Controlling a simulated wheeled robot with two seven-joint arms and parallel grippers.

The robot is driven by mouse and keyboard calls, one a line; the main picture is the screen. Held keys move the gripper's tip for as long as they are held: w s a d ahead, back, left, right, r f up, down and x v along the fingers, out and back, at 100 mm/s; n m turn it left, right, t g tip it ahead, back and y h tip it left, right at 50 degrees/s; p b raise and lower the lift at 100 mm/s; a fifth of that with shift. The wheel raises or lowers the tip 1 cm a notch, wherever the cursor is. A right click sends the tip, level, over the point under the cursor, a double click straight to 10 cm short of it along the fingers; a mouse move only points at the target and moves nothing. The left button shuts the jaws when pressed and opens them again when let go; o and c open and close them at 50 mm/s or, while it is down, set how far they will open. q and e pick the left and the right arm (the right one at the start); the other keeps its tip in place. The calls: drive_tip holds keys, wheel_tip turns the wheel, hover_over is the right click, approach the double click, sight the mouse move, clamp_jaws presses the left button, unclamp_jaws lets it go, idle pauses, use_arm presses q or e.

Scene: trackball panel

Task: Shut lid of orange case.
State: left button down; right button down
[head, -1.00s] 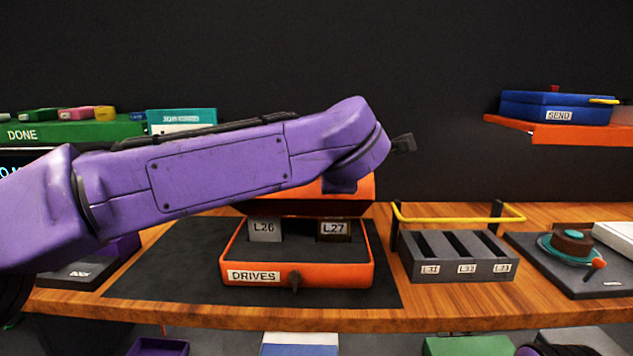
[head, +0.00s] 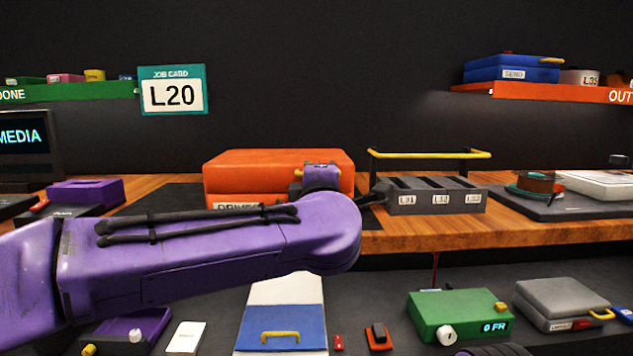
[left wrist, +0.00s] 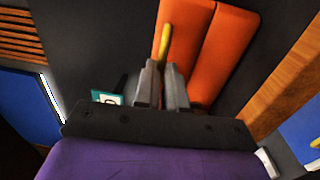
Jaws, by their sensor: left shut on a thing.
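The orange case (head: 270,163) sits on the wooden shelf, its lid down over the base. A thin dark seam runs between them; whether it is latched I cannot tell. The DRIVES label is partly covered by my left arm. In the head view my left wrist is at the case's front right, its fingers hidden. In the left wrist view my left gripper (left wrist: 162,68) is shut on a yellow bar (left wrist: 165,42) beside the orange case (left wrist: 205,50). My right gripper is not in view.
A grey slotted rack (head: 430,196) with a yellow rail stands right of the case. A purple box (head: 85,191) is on the left. A lower shelf holds a green box (head: 460,312) and a grey case (head: 562,303). A job card (head: 173,91) hangs behind.

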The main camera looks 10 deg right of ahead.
use_arm(q)
drive_tip(key=shift+f, duration=0.6)
drive_tip(key=c, duration=1.2)
unclamp_jaws()
drive_tip(key=shift+r, duration=0.1)
drive_tip(key=shift+r, duration=0.1)
drive_tip(key=shift+s, duration=0.1)
drive_tip(key=s, duration=1)
drive_tip(key=shift+s+a+f, duration=0.1)
drive_tip(key=shift+a+f, duration=0.25)
drive_tip(key=shift+a, duration=0.05)
